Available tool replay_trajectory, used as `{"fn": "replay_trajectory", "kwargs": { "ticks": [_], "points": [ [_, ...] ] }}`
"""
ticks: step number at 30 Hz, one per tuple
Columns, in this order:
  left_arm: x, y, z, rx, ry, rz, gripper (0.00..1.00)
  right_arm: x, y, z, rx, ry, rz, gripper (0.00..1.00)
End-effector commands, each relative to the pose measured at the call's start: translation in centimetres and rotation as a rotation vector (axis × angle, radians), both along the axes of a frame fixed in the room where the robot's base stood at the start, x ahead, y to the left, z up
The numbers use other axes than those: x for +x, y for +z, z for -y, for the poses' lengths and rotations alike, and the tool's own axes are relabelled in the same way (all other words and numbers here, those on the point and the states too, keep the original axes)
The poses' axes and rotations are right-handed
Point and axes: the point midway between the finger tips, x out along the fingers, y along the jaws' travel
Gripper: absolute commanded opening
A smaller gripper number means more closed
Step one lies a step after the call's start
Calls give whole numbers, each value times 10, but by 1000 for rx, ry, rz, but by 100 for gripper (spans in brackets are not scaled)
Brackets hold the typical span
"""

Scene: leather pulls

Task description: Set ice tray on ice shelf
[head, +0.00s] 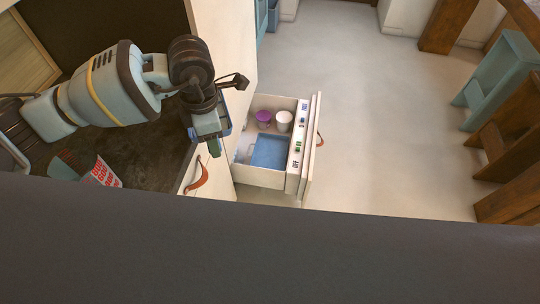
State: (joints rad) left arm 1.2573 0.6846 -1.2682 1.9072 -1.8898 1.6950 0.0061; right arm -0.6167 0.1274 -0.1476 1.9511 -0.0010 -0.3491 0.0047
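My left gripper (214,146) is above the counter's right edge, just left of the open drawer (262,178). A blue rimmed thing (225,124), possibly the ice tray, shows partly behind the gripper and arm. I cannot tell whether the gripper holds it, and the fingers are too small and covered to read. A flat blue rectangular thing (270,152) lies in the drawer, right of the gripper and apart from it. I cannot pick out an ice shelf for certain. My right gripper is not in view.
A purple cup (263,117) and a white cup (284,118) stand at the drawer's back. A red-and-white box (103,174) is on the dark counter (135,160). A teal stool (500,75) and brown wooden furniture stand right. The pale floor (385,130) between is clear.

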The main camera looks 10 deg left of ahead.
Motion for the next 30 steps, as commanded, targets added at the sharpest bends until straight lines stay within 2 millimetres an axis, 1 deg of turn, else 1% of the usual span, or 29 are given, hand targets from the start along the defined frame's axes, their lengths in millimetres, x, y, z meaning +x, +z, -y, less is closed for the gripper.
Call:
{"fn": "replay_trajectory", "kwargs": {
  "ticks": [3, 30],
  "points": [
    [-4, -4, -5, 3, -191, 1, 14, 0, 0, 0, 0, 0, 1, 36],
    [-40, -32, -35, 9, -1664, -8, 14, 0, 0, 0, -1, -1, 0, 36]
  ]
}}
